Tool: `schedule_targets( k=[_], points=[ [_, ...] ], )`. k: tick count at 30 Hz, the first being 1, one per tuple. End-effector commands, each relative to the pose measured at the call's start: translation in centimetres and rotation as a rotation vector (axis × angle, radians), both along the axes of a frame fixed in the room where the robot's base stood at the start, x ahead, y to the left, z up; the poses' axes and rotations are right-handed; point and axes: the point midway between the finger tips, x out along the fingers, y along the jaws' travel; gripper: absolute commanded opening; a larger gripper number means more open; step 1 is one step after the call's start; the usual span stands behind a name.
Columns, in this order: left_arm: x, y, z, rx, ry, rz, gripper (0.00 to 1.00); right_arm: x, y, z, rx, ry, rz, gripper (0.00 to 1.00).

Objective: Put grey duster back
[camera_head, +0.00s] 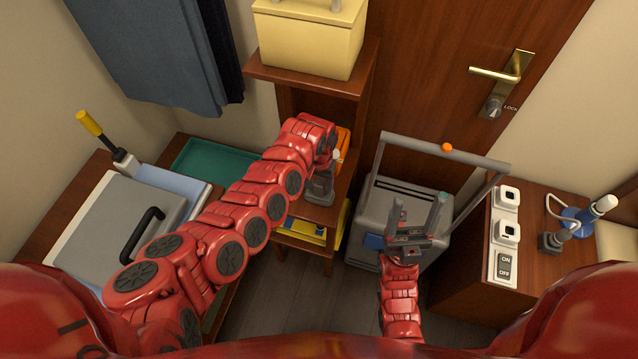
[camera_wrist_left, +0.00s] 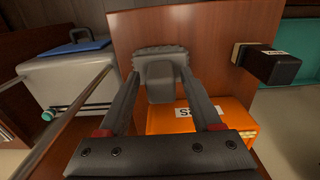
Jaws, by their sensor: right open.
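My left gripper (camera_head: 320,185) reaches to the small brown shelf unit in the middle. In the left wrist view, its two fingers close in on the sides of a grey block with a ribbed edge (camera_wrist_left: 158,78), which looks like the grey duster. The block is between the fingertips, in front of a brown panel and above an orange box (camera_wrist_left: 168,121). In the head view I cannot make out the duster apart from the gripper. My right gripper (camera_head: 418,212) is open and empty, fingers up, over the grey suitcase (camera_head: 362,215).
A cream box (camera_head: 308,38) stands on the upper shelf (camera_head: 268,76). A black labelled box (camera_wrist_left: 272,66) is fixed on the panel's right. The suitcase's raised handle (camera_head: 415,145) stands by the door. A brown cabinet with switches (camera_head: 503,262) is at right, a desk with a grey case (camera_head: 115,225) at left.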

Motion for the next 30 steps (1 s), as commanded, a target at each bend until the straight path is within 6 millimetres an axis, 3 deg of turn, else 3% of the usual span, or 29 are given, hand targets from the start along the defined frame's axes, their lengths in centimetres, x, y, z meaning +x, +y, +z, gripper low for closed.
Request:
schedule_targets(
  k=[12, 22, 30],
  points=[
    [0.0, 0.0, -0.1, -0.002, 0.0, 0.0, 0.72, 0.0, 0.0, -0.7, 0.0, 0.0, 0.0, 0.67],
    [0.1, -0.1, 5.8, -0.005, -0.005, 0.003, 0.72, 0.0, 0.0, -1.1, 0.0, 0.0, 0.0, 0.67],
    [0.0, 0.0, 7.5, 0.0, 0.001, 0.0, 0.72, 0.0, 0.0, -1.3, 0.0, 0.0, 0.0, 0.67]
  ],
)
